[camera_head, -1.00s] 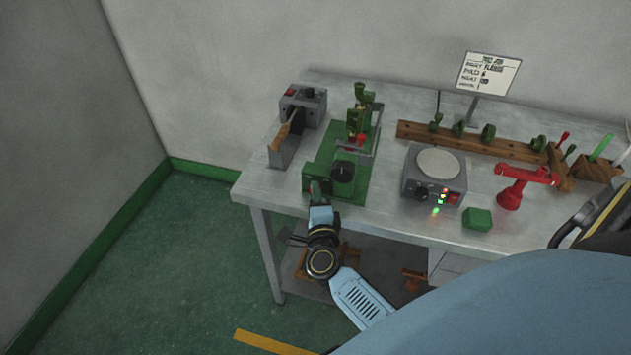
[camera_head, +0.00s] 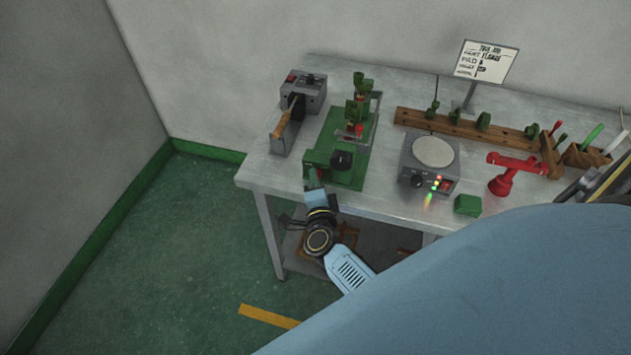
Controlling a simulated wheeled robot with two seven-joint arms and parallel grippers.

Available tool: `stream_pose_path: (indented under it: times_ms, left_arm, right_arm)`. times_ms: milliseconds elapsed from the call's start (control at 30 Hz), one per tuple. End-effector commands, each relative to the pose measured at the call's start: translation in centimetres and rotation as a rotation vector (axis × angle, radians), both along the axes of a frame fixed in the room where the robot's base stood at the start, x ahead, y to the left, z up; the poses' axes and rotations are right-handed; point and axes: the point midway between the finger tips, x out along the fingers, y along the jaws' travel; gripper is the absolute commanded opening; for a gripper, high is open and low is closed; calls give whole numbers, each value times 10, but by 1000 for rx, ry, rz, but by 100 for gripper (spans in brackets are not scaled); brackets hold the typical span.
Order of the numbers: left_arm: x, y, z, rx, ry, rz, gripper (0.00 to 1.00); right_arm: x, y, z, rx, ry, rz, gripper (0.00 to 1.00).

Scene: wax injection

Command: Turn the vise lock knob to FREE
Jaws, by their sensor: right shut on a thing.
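The green vise (camera_head: 347,178) stands near the table's front edge, left of the middle, with a black round knob (camera_head: 342,160) on its top. My right gripper (camera_head: 314,180) is at the front left end of the vise, beside its green block (camera_head: 317,160). It is shut on a small part there, which I take to be the lock knob; the fingers hide it, and no FREE marking can be read. The black top knob stands apart from the fingers. My left gripper is not clearly in view.
A grey box with a wooden-handled tool (camera_head: 288,122) stands left of the vise. A grey round-plate heater (camera_head: 432,152), a green block (camera_head: 467,205) and a red stand (camera_head: 503,182) are to the right. A wooden rack (camera_head: 410,117) and a sign (camera_head: 486,62) stand behind.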

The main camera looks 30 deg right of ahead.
Motion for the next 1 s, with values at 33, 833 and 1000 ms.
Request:
stream_pose_path:
  times_ms: [33, 833, 1000]
  left_arm:
    - [0, 0, 0, -1, 0, 0, 36]
    - [0, -1, 4, -1, 0, -1, 36]
    - [0, -1, 2, -1, 0, -2, 36]
  right_arm:
    - [-1, 1, -3, 2, 6, 2, 27]
    - [-54, 27, 6, 4, 5, 0, 48]
    - [-86, 44, 10, 3, 4, 0, 48]
